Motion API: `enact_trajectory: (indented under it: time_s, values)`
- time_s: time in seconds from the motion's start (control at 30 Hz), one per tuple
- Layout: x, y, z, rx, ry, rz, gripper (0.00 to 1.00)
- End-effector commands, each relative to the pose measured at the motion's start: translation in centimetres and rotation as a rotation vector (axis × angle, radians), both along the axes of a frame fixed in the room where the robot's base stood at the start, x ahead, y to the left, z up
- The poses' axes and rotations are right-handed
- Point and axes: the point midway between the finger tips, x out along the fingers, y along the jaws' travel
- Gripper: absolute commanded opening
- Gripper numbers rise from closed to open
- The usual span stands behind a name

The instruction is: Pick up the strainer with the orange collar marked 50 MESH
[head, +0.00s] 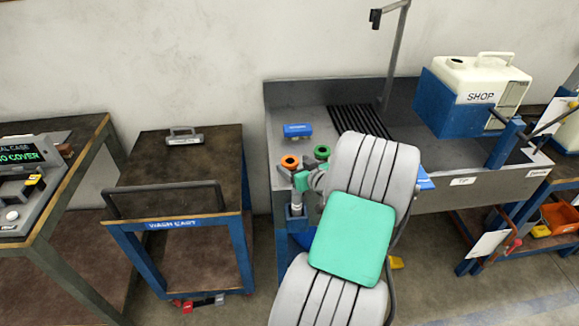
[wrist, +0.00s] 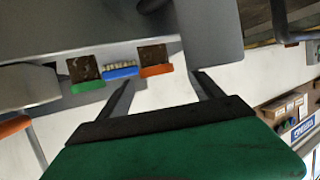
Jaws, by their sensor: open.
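The strainer with the orange collar (head: 290,162) stands on the left part of the grey sink bench. Its orange collar and brown body also show in the wrist view (wrist: 156,71). No 50 MESH marking can be read. A similar strainer with a green collar (head: 322,153) stands to its right in the head view; it shows at the left in the wrist view (wrist: 88,87). My gripper (wrist: 163,77) is open, with nothing between its fingers. The orange collar appears between the fingertips in the wrist view, apart from them. My arm hides much of the gripper in the head view.
A blue brush-like item (head: 297,130) lies behind the strainers; it shows between them in the wrist view (wrist: 120,72). A white SHOP container (head: 480,85) stands at the bench's right. The wash cart (head: 180,185) at left has a mostly clear top.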

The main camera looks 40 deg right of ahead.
Motion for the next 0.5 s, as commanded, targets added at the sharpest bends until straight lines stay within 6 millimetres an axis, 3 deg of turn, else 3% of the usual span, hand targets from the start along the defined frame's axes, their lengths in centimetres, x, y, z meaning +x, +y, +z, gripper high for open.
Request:
enact_trajectory:
  time_s: [0.23,0.5]
  values:
    - [3.6,-1.1,-1.5,0.001,0.002,0.003,0.76]
    - [4.1,-1.3,-1.7,0.001,0.002,0.000,0.76]
